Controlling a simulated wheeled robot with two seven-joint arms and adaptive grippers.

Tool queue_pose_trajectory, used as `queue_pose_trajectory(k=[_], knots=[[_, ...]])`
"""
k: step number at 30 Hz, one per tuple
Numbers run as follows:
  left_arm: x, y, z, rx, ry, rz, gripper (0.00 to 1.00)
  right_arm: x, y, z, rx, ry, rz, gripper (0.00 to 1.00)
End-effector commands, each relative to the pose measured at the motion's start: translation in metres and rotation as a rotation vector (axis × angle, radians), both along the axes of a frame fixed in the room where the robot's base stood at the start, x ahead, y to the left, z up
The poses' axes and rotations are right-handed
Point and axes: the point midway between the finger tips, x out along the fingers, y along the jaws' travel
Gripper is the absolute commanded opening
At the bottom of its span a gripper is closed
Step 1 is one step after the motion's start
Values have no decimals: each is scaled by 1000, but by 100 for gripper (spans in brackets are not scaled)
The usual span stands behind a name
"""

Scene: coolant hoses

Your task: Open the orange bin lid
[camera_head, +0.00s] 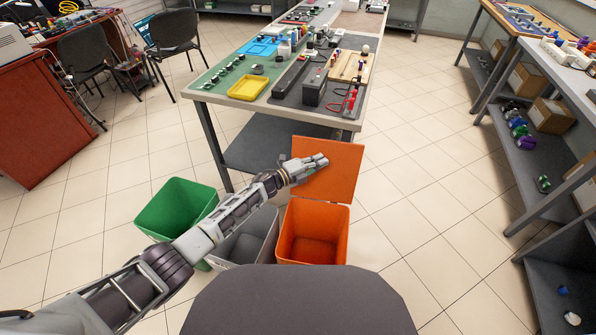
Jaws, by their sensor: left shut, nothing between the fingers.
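The orange bin (343,238) stands on the floor in front of me. Its orange lid (338,172) is raised and tilted up at the back, and the bin's inside shows and looks empty. My left arm reaches in from the lower left across the grey bin. My left gripper (322,160) is shut and empty. It overlaps the upper left part of the lid in the picture; I cannot tell whether it touches it. My right gripper is not in view.
A green bin (178,205) and a grey bin (262,225) stand left of the orange one, both open. A workbench (215,95) with tools and trays stands just behind. Shelving (540,150) lines the right. The tiled floor (420,190) right of the bin is clear.

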Motion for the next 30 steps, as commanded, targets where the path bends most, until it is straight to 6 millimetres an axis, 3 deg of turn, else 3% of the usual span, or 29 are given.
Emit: queue_pose_trajectory(k=[30], knots=[[-49,77,0,0,0,-1,0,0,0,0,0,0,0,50]])
